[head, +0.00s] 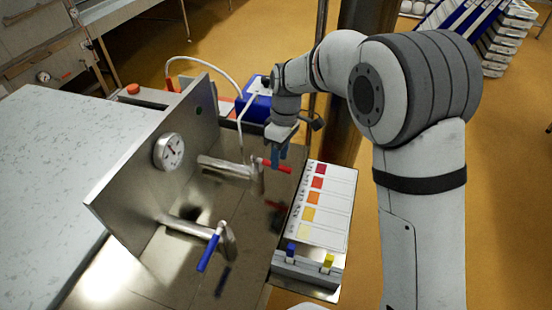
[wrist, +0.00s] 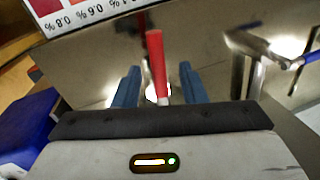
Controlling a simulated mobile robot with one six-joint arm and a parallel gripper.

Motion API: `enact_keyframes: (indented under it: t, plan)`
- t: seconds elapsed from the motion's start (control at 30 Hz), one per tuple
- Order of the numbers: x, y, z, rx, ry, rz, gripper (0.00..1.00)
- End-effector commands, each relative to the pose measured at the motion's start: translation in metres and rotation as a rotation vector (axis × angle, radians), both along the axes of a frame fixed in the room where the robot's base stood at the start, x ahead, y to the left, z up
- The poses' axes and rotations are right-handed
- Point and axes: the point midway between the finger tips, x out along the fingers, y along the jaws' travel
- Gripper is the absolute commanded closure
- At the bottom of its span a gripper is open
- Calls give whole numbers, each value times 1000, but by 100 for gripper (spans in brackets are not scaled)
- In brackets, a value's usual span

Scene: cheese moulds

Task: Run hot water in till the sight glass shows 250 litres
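The red valve handle (head: 273,165) sits on a steel pipe at the back of the steel panel. In the wrist view the red handle (wrist: 156,62) stands between the two blue fingers of my gripper (wrist: 160,88). Gaps show on both sides, so the fingers are open around it and not closed on it. In the head view my gripper (head: 280,155) is at the handle. A blue valve handle (head: 210,250) is on a nearer pipe. A round dial gauge (head: 168,152) is on the panel; its reading is too small to tell. I cannot make out a sight glass.
A white colour chart (head: 324,208) with percent marks stands right of the valves, with a blue and a yellow piece below it. A blue box (head: 254,108) with a white hose is behind. A pale speckled surface (head: 50,180) lies left of the panel. Open floor is at right.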

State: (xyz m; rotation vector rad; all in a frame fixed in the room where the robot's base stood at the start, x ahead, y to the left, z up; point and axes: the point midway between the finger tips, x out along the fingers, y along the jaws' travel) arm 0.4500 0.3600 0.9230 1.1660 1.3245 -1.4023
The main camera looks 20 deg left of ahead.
Motion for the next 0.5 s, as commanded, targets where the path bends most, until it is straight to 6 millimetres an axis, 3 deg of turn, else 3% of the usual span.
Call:
enact_keyframes:
  t: [0.3, 0.5]
  plan:
    - [10, -1, 50, 2, -3, -3, 62]
    - [11, -2, 59, 1, -1, -2, 62]
